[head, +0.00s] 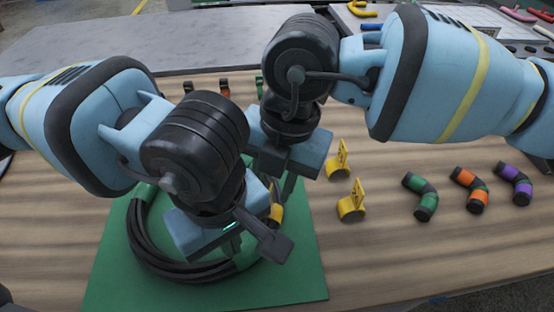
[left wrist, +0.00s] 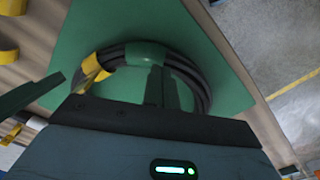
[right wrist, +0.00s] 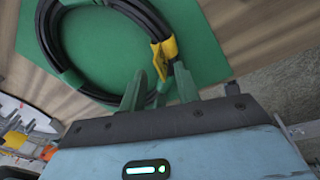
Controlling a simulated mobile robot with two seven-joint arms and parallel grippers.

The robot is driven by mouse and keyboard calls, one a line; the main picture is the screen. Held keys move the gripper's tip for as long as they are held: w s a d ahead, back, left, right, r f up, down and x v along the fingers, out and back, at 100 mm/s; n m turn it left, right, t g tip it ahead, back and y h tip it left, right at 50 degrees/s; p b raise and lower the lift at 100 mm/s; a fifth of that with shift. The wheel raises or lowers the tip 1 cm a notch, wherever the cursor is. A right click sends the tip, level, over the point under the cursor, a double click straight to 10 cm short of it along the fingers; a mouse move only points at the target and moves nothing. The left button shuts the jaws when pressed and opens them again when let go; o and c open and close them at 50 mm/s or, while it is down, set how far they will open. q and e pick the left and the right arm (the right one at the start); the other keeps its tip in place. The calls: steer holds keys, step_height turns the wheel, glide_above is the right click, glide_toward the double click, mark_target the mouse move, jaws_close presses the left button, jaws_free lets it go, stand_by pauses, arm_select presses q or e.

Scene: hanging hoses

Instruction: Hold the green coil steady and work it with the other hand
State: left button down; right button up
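The coil (head: 146,244) is a ring of black hose with green wraps and a yellow tag, lying on a green mat (head: 300,270). My left gripper (head: 234,248) is low over the near right part of the ring. My right gripper (head: 271,180) is above the far right part. In the right wrist view its fingers (right wrist: 158,88) are apart, beside the yellow tag (right wrist: 164,57).
Two yellow fittings (head: 350,205) stand right of the mat. Green, orange and purple elbow pieces (head: 421,197) lie farther right. Small dark and orange parts (head: 224,87) stand behind my arms. Bare wood shows between the fittings and the elbows. My two grippers are close together.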

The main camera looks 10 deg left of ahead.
steer(key=shift+f, duration=0.3)
steer(key=shift+c, duration=0.3)
jaws_close()
arm_select(q)
steer(key=shift+s+f, duration=0.1)
steer(key=shift+f, duration=0.9)
arm_select(e)
steer(key=shift+s+a+r, duration=0.1)
steer(key=shift+r, duration=0.05)
stand_by(2.1)
steer(key=shift+r, duration=0.15)
arm_select(q)
steer(key=shift+s, duration=0.1)
arm_select(e)
steer(key=shift+r, duration=2.75)
